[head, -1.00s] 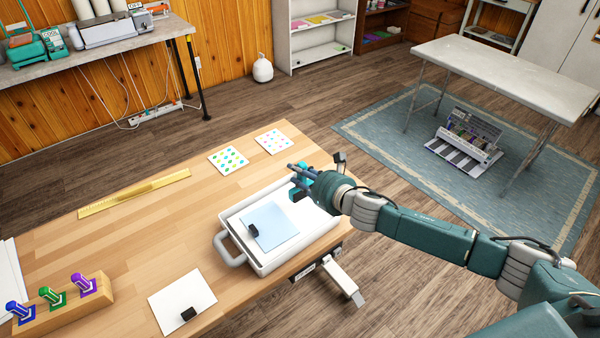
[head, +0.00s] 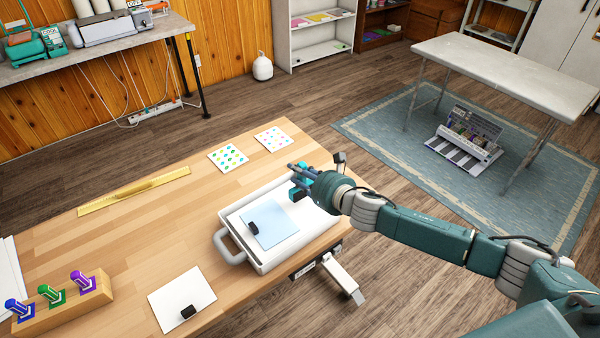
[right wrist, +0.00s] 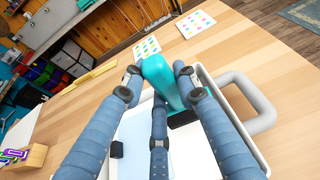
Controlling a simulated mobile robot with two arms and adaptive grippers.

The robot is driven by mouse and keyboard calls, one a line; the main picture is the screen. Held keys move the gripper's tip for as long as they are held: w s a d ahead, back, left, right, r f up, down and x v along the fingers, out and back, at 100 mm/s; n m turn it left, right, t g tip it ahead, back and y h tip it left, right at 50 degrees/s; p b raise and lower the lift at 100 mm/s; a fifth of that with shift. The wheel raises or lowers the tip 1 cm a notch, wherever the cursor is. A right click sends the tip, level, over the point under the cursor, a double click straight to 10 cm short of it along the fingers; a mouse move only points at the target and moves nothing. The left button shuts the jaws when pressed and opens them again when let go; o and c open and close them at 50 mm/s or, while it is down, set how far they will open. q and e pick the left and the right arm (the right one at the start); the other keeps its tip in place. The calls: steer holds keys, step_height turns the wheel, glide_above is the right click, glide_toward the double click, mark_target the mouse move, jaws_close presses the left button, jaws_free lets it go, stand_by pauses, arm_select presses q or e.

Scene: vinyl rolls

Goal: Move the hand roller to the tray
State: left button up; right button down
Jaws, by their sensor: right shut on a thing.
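The hand roller (head: 299,190), a teal piece, is in my right gripper (head: 305,183) over the far right part of the white tray (head: 290,255). In the right wrist view the teal hand roller (right wrist: 163,80) sits between the three blue fingers, which are shut on it. A dark part shows near its lower end. The white tray has a handle at each end. I cannot tell whether the roller touches the tray floor. A light blue sheet (head: 271,228) with a small black block on it lies in the tray. My left gripper is not in view.
A rack (head: 70,305) with blue, green and purple tools stands at the left. A white sheet with a black block (head: 188,312) lies near the table's front edge. Two dotted cards (head: 228,158) and a yellow ruler (head: 135,192) lie farther back. The middle of the table is clear.

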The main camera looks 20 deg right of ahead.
stand_by(0.3)
steer(key=shift+f+b, duration=0.45)
steer(key=shift+f, duration=0.25)
steer(key=shift+f+b, duration=0.35)
steer(key=shift+f, duration=0.25)
steer(key=shift+f, duration=0.15)
stand_by(0.5)
steer(key=shift+c, duration=0.3)
jaws_free()
stand_by(0.5)
